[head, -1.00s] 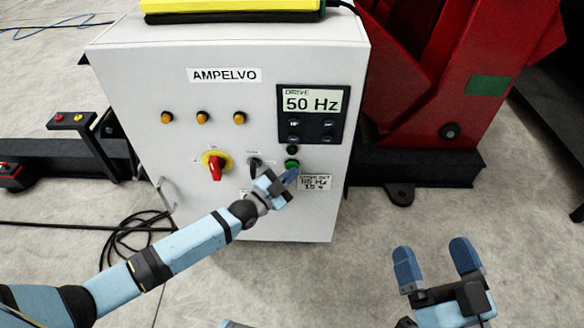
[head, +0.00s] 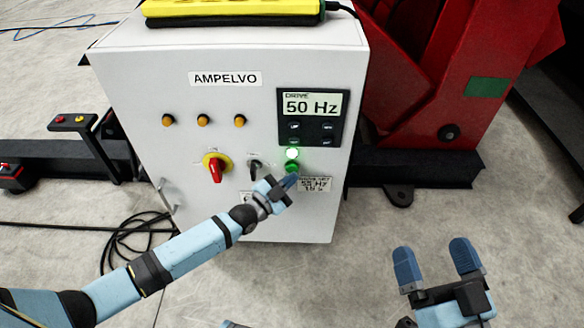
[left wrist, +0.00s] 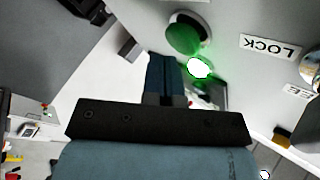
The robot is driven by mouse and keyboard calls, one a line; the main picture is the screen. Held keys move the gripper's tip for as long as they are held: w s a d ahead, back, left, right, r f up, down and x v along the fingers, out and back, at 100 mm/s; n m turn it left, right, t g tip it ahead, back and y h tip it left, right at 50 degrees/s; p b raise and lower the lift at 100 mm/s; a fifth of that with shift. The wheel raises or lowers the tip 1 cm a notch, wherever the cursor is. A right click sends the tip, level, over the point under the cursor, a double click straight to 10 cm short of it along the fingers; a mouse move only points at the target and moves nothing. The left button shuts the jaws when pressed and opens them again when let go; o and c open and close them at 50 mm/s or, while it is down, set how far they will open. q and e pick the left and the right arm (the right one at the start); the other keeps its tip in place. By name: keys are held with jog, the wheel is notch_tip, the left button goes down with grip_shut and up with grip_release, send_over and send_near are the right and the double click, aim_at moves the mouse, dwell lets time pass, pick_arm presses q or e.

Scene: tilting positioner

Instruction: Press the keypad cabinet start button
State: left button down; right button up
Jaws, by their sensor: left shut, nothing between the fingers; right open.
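The white keypad cabinet (head: 130,120) stands in front of me, labelled AMPELVO, with a drive display reading 50 Hz. Its green start button (head: 291,167) sits low on the right of the front, below a brightly lit green lamp (head: 292,153). My right gripper (head: 436,258) is open and empty, over the floor.
A red-and-yellow rotary switch (head: 215,167), a black key switch (head: 255,168) and several orange knobs (head: 203,120) are on the panel. A red machine (head: 430,110) stands behind right. A black cable (head: 118,245) lies on the floor left. Floor at front right is clear.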

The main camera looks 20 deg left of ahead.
pick_arm(q)
jog(key=shift+s, duration=0.2)
jog(key=shift+s+d, duration=0.1)
jog(key=s+p, duration=0.1)
jog(key=s, duration=0.1)
jog(key=s+d+p, duration=0.1)
jog(key=s+p, duration=0.1)
jog(key=shift+s+d, duration=0.15)
jog(key=shift+s, duration=0.2)
dwell(0.9)
